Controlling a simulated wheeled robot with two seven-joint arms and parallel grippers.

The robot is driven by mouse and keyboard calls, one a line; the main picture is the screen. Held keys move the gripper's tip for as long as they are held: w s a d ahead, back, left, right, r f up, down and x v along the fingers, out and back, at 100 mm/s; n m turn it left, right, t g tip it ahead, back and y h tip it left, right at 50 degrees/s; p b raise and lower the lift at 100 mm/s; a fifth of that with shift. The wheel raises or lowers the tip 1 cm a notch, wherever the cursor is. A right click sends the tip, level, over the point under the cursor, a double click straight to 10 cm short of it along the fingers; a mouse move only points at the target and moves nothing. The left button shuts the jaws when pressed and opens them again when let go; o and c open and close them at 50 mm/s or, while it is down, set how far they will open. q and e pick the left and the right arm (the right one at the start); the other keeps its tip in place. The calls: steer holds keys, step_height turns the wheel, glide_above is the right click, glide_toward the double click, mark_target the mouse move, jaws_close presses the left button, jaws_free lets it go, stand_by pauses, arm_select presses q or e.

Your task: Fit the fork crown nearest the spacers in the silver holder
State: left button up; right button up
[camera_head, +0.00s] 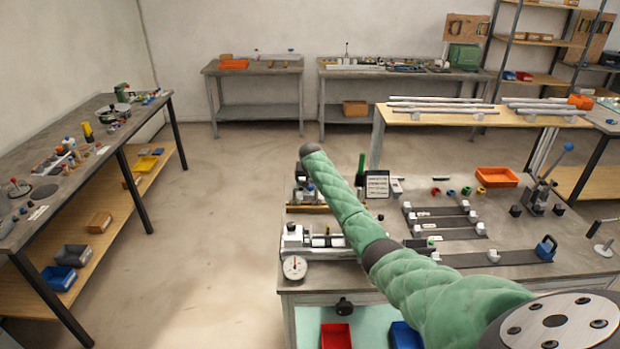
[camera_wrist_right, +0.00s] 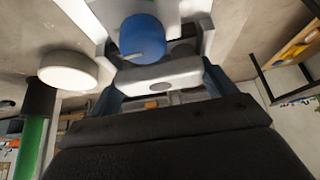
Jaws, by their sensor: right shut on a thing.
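In the right wrist view my right gripper (camera_wrist_right: 160,92) is shut on a pale grey part with a round hole (camera_wrist_right: 138,78), which looks like a fork crown. A blue round knob (camera_wrist_right: 145,36) on a silver fixture (camera_wrist_right: 200,35) is close behind it. I cannot tell whether the part touches the fixture. In the head view my green right arm hides the gripper and the held part. A silver holder (camera_head: 296,238) with a dial gauge stands at the table's near left. Small coloured rings (camera_head: 451,192), likely the spacers, lie in a row beyond. My left gripper is not in view.
Dark strips with pale blocks (camera_head: 440,224) lie mid-table. An orange bin (camera_head: 497,177) and a lever press (camera_head: 540,195) stand at the right. Another fixture (camera_head: 300,195) stands by the left edge. The wrist view shows a white disc (camera_wrist_right: 68,70) and green post (camera_wrist_right: 30,148).

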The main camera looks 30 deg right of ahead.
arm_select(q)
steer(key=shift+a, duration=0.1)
arm_select(e)
steer(key=shift+s+f, duration=0.1)
steer(key=shift+f, duration=0.3)
steer(key=o, duration=1.1)
steer(key=shift+a+f, duration=0.1)
steer(key=shift+c, duration=0.2)
steer(key=shift+s, duration=0.1)
steer(key=shift+a+b, duration=0.1)
steer(key=shift+b, duration=0.25)
steer(key=b+v, duration=0.1)
steer(key=v, duration=0.6)
steer(key=shift+w+r+b, duration=0.2)
steer(key=shift+b, duration=0.2)
steer(key=shift+s+r, duration=0.1)
steer(key=shift+r, duration=0.3)
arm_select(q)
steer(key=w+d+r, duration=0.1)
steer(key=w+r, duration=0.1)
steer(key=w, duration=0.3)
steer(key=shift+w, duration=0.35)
arm_select(e)
steer(key=shift+s+r, duration=0.1)
steer(key=shift+r, duration=0.15)
steer(key=shift+f, duration=0.1)
